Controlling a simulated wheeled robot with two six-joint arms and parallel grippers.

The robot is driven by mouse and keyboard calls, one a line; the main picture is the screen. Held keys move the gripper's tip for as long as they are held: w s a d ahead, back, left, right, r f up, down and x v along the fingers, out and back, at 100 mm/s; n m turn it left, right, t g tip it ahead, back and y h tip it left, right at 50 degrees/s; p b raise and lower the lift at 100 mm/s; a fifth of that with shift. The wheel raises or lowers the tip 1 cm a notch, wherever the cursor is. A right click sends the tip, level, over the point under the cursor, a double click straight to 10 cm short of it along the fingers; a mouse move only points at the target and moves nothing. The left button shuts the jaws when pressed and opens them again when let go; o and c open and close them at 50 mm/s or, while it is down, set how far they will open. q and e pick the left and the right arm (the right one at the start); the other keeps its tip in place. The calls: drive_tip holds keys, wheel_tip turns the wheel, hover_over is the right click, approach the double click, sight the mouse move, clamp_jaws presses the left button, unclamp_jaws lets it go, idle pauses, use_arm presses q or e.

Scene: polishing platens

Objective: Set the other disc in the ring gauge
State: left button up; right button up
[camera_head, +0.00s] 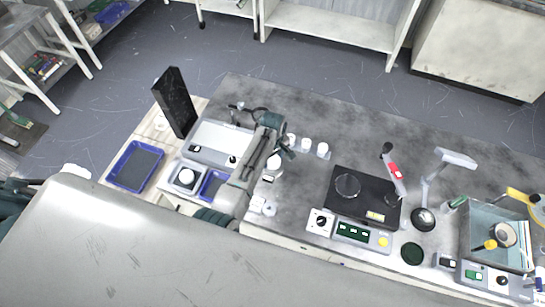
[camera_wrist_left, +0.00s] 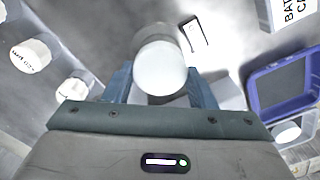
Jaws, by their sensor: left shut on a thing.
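My left gripper (camera_head: 275,160) is over the near part of the grey bench. In the left wrist view, my left gripper (camera_wrist_left: 160,80) has its two blue fingers on either side of a white round-faced piece (camera_wrist_left: 160,67) with a greyish side, and is shut on it. The piece also shows as a small white spot in the head view (camera_head: 274,162). I cannot tell for sure that it is the disc. I cannot make out the ring gauge with certainty. My right gripper is not in view.
White lidded jars (camera_wrist_left: 30,52) stand beside the gripper. A small blue tray (camera_wrist_left: 308,97) lies to the right in the wrist view. In the head view, a larger blue tray (camera_head: 116,178), a black upright panel (camera_head: 176,102) and a black plate unit (camera_head: 350,210) flank the gripper.

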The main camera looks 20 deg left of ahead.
use_arm(q)
drive_tip(key=shift+f+b, duration=0.35)
drive_tip(key=shift+f, duration=0.45)
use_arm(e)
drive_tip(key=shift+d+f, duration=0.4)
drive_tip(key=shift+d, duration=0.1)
use_arm(q)
drive_tip(key=shift+f, duration=0.15)
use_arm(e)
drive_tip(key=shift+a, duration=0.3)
use_arm(q)
drive_tip(key=shift+f, duration=0.15)
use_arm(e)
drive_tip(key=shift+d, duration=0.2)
use_arm(q)
drive_tip(key=shift+f, duration=0.15)
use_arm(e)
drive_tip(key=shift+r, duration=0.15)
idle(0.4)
use_arm(q)
drive_tip(key=o, duration=1.1)
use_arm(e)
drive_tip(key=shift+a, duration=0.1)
